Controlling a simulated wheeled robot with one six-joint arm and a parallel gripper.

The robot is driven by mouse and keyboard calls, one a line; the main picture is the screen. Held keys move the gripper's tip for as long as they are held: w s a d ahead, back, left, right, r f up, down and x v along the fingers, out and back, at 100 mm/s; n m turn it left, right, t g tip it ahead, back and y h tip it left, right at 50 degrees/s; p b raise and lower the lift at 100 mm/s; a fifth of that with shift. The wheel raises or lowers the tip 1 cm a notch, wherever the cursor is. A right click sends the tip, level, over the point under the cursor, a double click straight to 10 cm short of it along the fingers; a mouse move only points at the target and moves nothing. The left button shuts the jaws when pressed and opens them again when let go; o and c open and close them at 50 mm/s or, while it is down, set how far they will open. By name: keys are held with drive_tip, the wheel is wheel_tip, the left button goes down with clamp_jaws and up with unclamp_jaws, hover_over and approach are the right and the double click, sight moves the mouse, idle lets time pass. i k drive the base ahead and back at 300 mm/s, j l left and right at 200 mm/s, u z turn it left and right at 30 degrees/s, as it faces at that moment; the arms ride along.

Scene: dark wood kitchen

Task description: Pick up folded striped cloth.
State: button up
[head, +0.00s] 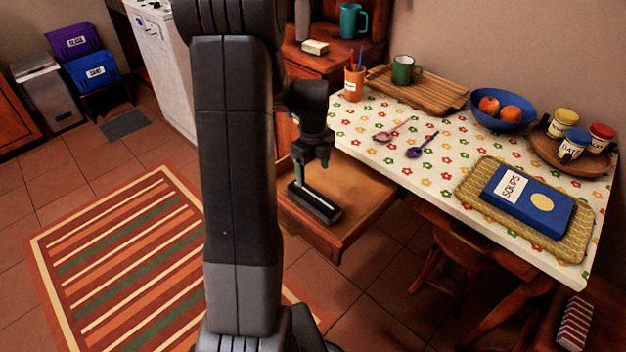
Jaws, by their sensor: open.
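The folded striped cloth (575,322), reddish with pale stripes, lies at the lower right corner of the head view. It rests on a dark wooden surface, perhaps a seat, below and beside the table's right end. My gripper (312,165) points down over the open wooden drawer near the middle of the view, far to the left of the cloth. Its jaws are open, and I see nothing between them. My own arm hides part of the scene to its left.
The table (355,128) bears a blue soups book (505,204) on a woven mat (468,190), spoons, a blue fruit bowl (487,122) and jars. A wooden chair (470,240) stands beneath.

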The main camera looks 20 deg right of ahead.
sight(573, 330)
drive_tip(key=z, duration=3.35)
